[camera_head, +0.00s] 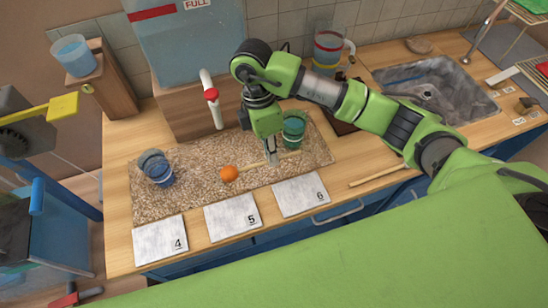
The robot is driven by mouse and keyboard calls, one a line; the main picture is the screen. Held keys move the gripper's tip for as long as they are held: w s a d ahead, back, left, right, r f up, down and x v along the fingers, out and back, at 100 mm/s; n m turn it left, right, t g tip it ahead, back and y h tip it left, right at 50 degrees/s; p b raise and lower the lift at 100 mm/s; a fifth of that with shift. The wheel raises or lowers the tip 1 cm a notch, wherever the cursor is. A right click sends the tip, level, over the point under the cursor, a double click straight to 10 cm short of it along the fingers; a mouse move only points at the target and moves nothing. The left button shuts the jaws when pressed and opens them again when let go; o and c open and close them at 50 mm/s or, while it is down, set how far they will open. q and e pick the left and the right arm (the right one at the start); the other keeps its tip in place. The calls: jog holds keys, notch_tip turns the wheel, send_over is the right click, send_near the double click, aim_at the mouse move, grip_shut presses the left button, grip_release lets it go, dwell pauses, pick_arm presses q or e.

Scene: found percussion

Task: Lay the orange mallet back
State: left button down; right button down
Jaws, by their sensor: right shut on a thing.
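The orange mallet has a round orange head (229,173) and a thin pale wooden handle (250,167). It lies across the speckled mat, or just above it; I cannot tell whether it touches. My right gripper (271,158) points down, shut on the handle to the right of the head. The handle's far end shows to the right of the fingers. My left gripper is not in view.
Cards 4 (160,239), 5 (232,217) and 6 (300,195) lie along the front. A wooden stick (378,176) lies on the right counter. A sink (440,90) is behind it.

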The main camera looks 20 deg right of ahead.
jog(key=shift+w+d+f, duration=0.35)
jog(key=shift+d+f, duration=0.05)
jog(key=shift+f, duration=0.1)
jog(key=x, duration=0.1)
jog(key=p+x, duration=0.2)
jog(key=shift+w+f, duration=0.1)
jog(key=shift+w, duration=0.25)
jog(key=shift+a+f, duration=0.1)
jog(key=shift+f, duration=0.05)
jog(key=shift+f, duration=0.15)
jog(key=c, duration=2.2)
grip_release()
